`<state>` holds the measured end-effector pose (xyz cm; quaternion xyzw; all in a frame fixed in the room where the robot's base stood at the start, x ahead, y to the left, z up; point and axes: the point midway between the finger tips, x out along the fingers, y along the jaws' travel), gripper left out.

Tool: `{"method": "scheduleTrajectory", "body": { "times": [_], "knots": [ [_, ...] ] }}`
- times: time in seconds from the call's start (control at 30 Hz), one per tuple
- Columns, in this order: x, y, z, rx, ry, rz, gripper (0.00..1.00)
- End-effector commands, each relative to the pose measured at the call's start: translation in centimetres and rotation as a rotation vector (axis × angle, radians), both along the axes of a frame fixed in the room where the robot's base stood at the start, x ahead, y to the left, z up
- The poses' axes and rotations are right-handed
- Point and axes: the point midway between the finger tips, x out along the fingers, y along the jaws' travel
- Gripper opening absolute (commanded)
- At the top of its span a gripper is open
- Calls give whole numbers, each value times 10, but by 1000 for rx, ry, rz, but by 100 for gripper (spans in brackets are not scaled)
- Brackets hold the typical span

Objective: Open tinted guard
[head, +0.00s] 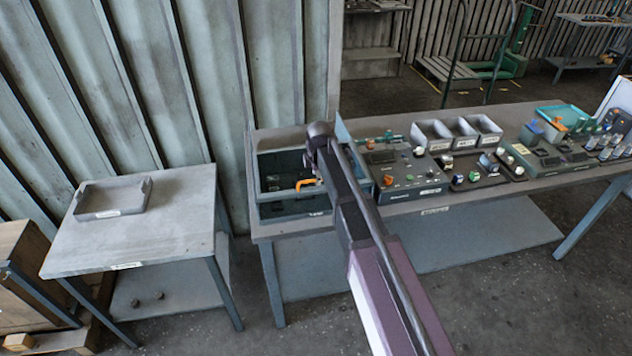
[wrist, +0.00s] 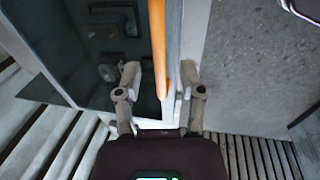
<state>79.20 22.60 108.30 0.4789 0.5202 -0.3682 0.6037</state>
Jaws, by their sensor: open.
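The tinted guard (head: 279,168) is a dark see-through panel in the teal-grey blower housing (head: 290,208), at the left end of the long bench. It looks shut. In the wrist view the dark panel (wrist: 75,45) fills the upper left, with dim parts behind it. An orange bar handle (head: 306,183) shows at the guard's edge beside my arm; in the wrist view the handle (wrist: 158,45) runs down between my fingers. My gripper (wrist: 159,72) is open, one finger on each side of the handle, with gaps visible. My arm hides part of the housing in the head view.
A control panel (head: 415,180) with knobs stands just right of the housing, with grey bins (head: 455,133) behind it. A small side table (head: 180,220) with a grey tray (head: 112,198) stands to the left. A ribbed wall rises close behind.

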Motion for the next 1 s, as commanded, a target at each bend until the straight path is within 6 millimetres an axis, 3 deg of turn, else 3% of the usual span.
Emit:
{"method": "scheduleTrajectory", "body": {
  "times": [0.57,0.73,1.0],
  "knots": [
    [2,0,-8,0,0,0,51],
    [2,0,-8,0,0,0,1],
    [2,0,-8,0,1,0,0]
  ]
}}
